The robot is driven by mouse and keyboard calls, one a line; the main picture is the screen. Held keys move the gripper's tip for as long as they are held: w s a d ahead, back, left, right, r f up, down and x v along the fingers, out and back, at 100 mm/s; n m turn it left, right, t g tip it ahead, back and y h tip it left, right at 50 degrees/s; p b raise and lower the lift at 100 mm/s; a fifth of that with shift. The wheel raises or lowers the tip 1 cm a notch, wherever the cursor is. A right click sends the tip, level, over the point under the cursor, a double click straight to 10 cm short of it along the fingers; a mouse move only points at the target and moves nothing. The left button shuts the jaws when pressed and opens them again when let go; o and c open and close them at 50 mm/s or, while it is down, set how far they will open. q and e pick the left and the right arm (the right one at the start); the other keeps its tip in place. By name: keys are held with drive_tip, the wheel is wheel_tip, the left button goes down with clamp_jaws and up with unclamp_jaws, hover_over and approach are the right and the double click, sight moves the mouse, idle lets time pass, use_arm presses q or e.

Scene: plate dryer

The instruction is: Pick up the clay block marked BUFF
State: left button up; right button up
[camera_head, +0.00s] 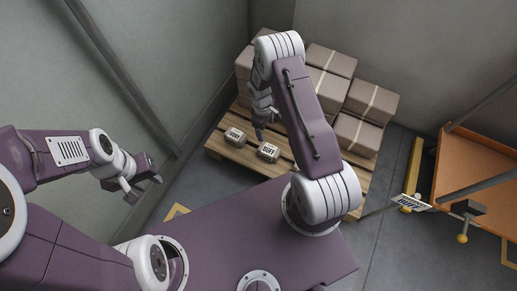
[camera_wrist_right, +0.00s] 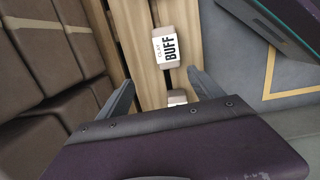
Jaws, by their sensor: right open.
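Two small clay blocks with white BUFF labels lie apart on the wooden pallet (camera_head: 225,151): one left block (camera_head: 235,136) and one right block (camera_head: 268,152). My right gripper (camera_head: 260,132) points down over the pallet near them. In the right wrist view, its fingers (camera_wrist_right: 162,92) are open and empty. One BUFF block (camera_wrist_right: 170,47) lies beyond the fingertips there. Another labelled block (camera_wrist_right: 177,98) shows between the fingers, partly hidden by the gripper body. My left gripper (camera_head: 144,187) is off to the left over the floor, its fingers apart and empty.
Brown strapped cartons (camera_head: 369,101) are stacked on the back and right of the pallet. They show close on the left of the wrist view (camera_wrist_right: 30,75). An orange surface (camera_head: 475,165) and a BUFF sign (camera_head: 410,200) are at right. A wall runs along the left.

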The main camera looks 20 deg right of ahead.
drive_tip(key=b, duration=0.2)
hover_over(269, 149)
drive_tip(key=f, duration=0.6)
drive_tip(key=shift+w+a, duration=0.15)
drive_tip(key=shift+a, duration=0.15)
drive_tip(key=shift+f+b, duration=0.15)
drive_tip(key=shift+b, duration=0.15)
drive_tip(key=f+b, duration=0.3)
drive_tip(key=f, duration=0.1)
drive_tip(key=shift+d, duration=0.2)
drive_tip(key=shift+r, duration=0.1)
drive_tip(key=f+b, duration=0.4)
drive_tip(key=f, duration=0.1)
drive_tip(key=shift+s+d+f, duration=0.15)
drive_tip(key=shift+s+f, duration=0.05)
drive_tip(key=shift+s, duration=0.1)
drive_tip(key=shift+r, duration=0.2)
use_arm(q)
wheel_tip(269, 149, down, 11)
drive_tip(key=shift+s+f, duration=0.15)
drive_tip(key=shift+s, duration=0.25)
use_arm(e)
clamp_jaws()
